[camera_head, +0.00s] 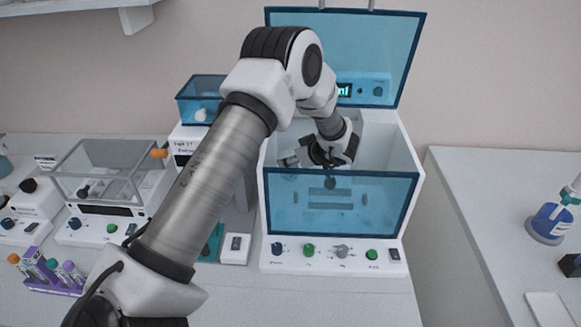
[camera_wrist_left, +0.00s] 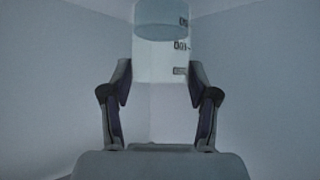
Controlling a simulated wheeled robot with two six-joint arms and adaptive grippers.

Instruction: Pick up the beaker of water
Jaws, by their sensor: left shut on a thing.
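The beaker (camera_wrist_left: 160,60), a pale clear cylinder with dark markings, stands between the fingers of my left gripper (camera_wrist_left: 158,98) in the left wrist view. The fingers are shut on its sides. A pale grey-blue round surface shows at its upper part. In the head view my left gripper (camera_head: 330,178) reaches down into the white machine (camera_head: 405,165), behind its blue see-through front panel (camera_head: 385,200). I cannot make out the beaker there. My right gripper is not in view.
The machine's blue lid (camera_head: 340,45) stands open behind my arm. Left of it are a device with a clear cover (camera_head: 105,165) and a purple tube rack (camera_head: 50,285). A blue flask (camera_head: 550,222) stands on the right counter. The machine's pale walls surround the gripper closely.

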